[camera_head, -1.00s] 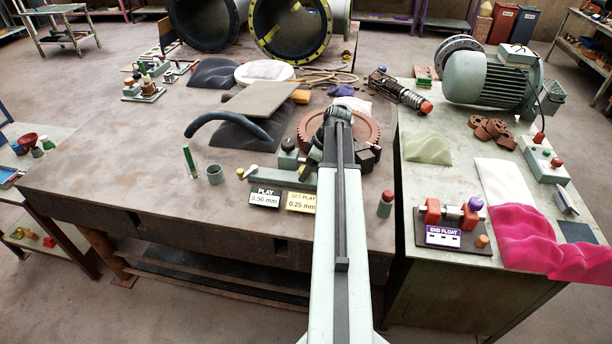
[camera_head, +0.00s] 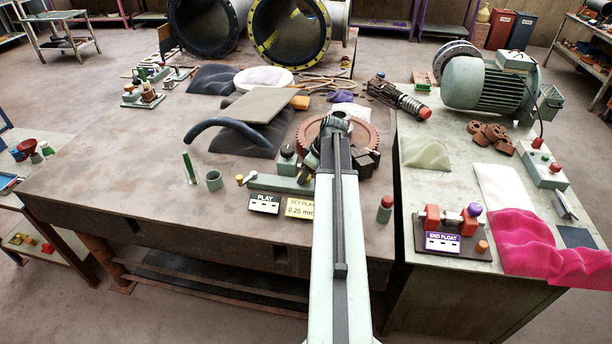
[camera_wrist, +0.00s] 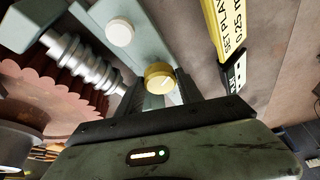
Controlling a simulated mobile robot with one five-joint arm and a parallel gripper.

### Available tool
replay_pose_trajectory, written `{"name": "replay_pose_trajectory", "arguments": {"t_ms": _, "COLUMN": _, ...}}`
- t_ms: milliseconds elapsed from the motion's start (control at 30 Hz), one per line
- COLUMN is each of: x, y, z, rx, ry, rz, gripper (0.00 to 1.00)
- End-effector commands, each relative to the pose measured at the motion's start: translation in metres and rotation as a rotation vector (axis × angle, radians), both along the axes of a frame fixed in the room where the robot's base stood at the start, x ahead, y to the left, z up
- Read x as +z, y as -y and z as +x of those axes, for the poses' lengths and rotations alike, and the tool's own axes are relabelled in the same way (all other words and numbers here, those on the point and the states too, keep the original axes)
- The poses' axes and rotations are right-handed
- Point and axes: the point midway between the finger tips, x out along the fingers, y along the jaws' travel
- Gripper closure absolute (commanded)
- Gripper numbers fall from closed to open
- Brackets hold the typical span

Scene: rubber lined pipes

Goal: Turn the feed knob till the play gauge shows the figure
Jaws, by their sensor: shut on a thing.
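The yellow knob (camera_wrist: 160,76) sits between my gripper's fingers (camera_wrist: 160,92) in the wrist view, with a pale index line on its face. My gripper is shut on it. In the head view my own arm hides the gripper and this knob. The black play gauge (camera_head: 264,204) stands at the front of the bench and shows dashes, with no figure. Its edge also shows in the wrist view (camera_wrist: 236,76). Right of it, the yellow set play sign (camera_head: 299,208) reads 0.25 mm, partly covered by my arm.
A grey bar (camera_head: 270,182) and a rust-red gear wheel (camera_head: 366,133) lie close to my arm. A white round knob (camera_wrist: 120,32) is near the yellow one. A red-topped cylinder (camera_head: 385,209) stands to the right. The end float fixture (camera_head: 470,245) is on the right bench.

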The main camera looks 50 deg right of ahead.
Motion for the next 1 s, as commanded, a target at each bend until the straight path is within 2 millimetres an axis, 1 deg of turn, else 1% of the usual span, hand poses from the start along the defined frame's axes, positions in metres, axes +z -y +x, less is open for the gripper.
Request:
{"name": "replay_pose_trajectory", "arguments": {"t_ms": 33, "x": -0.0005, "y": -0.0039, "z": -0.0021, "rx": -0.037, "ry": -0.004, "rz": 0.002, "gripper": 0.97}}
{"name": "replay_pose_trajectory", "arguments": {"t_ms": 700, "x": -0.0005, "y": -0.0065, "z": -0.0004, "rx": -0.668, "ry": -0.004, "rz": -0.002, "gripper": 0.97}}
{"name": "replay_pose_trajectory", "arguments": {"t_ms": 1000, "x": -0.0002, "y": -0.0063, "z": 0.0008, "rx": -0.906, "ry": -0.003, "rz": -0.002, "gripper": 0.97}}
